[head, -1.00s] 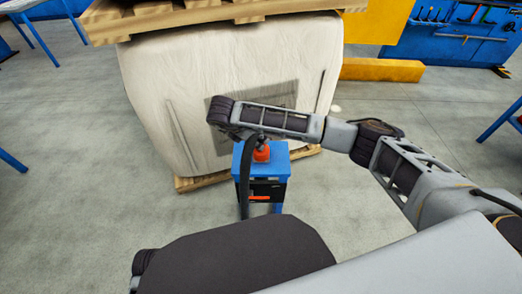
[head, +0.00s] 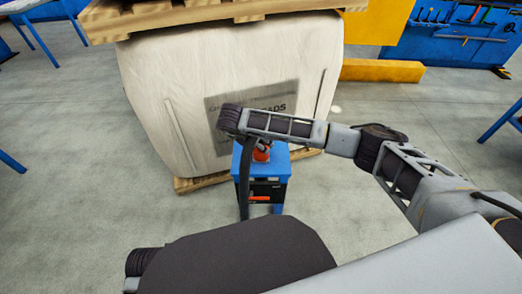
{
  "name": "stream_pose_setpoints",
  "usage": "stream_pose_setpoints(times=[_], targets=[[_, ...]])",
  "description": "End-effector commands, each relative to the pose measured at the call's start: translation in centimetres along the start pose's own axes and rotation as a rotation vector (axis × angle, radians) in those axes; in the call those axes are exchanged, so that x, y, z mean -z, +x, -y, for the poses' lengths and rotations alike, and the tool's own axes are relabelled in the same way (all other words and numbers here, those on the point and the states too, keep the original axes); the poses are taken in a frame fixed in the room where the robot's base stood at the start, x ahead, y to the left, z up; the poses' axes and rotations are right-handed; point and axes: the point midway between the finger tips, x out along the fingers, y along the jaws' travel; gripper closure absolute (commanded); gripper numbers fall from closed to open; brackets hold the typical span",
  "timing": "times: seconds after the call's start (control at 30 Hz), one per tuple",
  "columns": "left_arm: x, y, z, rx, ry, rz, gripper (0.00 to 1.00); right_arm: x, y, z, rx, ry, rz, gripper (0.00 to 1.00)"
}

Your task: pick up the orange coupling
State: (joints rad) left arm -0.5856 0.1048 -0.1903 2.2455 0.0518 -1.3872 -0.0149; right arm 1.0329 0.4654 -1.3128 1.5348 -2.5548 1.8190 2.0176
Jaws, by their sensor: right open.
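The orange coupling (head: 261,154) stands on the blue top of a small cabinet (head: 278,158), below my right forearm. My right gripper (head: 263,146) is small and dark in this view, at the coupling's upper part and partly hidden by my own arm. It is open. I cannot tell whether its fingers touch the coupling or are around it. My left gripper is not in view.
A large white wrapped sack (head: 160,90) on a wooden pallet stands right behind the cabinet, with another pallet (head: 150,20) on top. A yellow beam (head: 382,71) and a blue tool bench (head: 440,47) are farther back.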

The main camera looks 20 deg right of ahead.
Motion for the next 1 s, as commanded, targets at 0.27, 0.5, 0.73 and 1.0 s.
stream_pose_setpoints(times=[0.27, 0.5, 0.73, 1.0], targets=[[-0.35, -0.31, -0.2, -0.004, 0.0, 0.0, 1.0, -0.02, 0.72, 0.01, 0.0, -0.001, 0.0, 0.39], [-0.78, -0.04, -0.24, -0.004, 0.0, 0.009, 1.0, -0.02, 0.69, 0.0, 0.0, 0.0, 0.0, 0.39], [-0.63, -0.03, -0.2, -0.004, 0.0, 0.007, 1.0, -0.02, 0.67, -0.01, 0.0, 0.0, 0.0, 0.58], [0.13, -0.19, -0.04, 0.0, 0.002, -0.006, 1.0, -0.01, 0.68, 0.0, 0.0, -0.001, 0.0, 0.92]])
